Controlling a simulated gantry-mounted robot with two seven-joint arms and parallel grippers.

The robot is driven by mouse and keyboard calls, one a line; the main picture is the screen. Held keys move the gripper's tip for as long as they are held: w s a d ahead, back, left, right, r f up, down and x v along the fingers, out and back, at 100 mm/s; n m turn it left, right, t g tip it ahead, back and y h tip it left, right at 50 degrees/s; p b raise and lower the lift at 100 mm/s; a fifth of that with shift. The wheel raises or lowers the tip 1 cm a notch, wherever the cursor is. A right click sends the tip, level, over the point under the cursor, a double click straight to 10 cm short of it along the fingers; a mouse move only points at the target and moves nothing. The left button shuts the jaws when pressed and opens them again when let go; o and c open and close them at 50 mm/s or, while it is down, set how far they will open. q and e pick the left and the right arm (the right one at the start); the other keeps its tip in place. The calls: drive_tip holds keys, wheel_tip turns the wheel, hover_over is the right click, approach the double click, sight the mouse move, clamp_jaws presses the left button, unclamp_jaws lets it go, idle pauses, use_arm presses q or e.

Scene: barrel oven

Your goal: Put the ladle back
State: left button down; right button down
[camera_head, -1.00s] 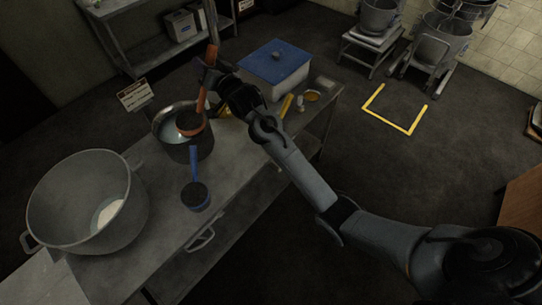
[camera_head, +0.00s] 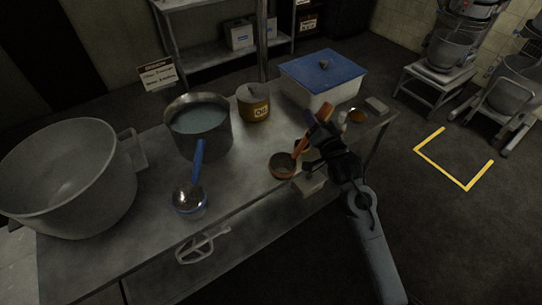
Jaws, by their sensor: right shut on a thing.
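An orange-handled ladle (camera_head: 283,165) with a round cup is held by my right gripper (camera_head: 316,150). The gripper is shut on its handle, and the cup is low at the table's front edge, right of the pot; I cannot tell whether it touches the table. A blue-handled ladle (camera_head: 190,200) stands on the table in front of the pot. The metal pot (camera_head: 203,143) holds pale liquid. My left gripper is not in view.
A large grey bowl (camera_head: 70,195) stands at the left of the metal table (camera_head: 150,255). A yellow-brown canister (camera_head: 254,108) and a white box with a blue lid (camera_head: 318,72) stand behind. Small items, including an amber dish (camera_head: 357,116), lie at the right end.

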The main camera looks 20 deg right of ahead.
drive_tip(key=w+a+f+b, duration=0.3)
drive_tip(key=w+a+f, duration=0.2)
drive_tip(key=w+f, duration=0.4)
drive_tip(key=shift+w+f+b, duration=0.3)
drive_tip(key=shift+f, duration=0.5)
drive_tip(key=shift+f, duration=0.15)
drive_tip(key=c, duration=0.8)
unclamp_jaws()
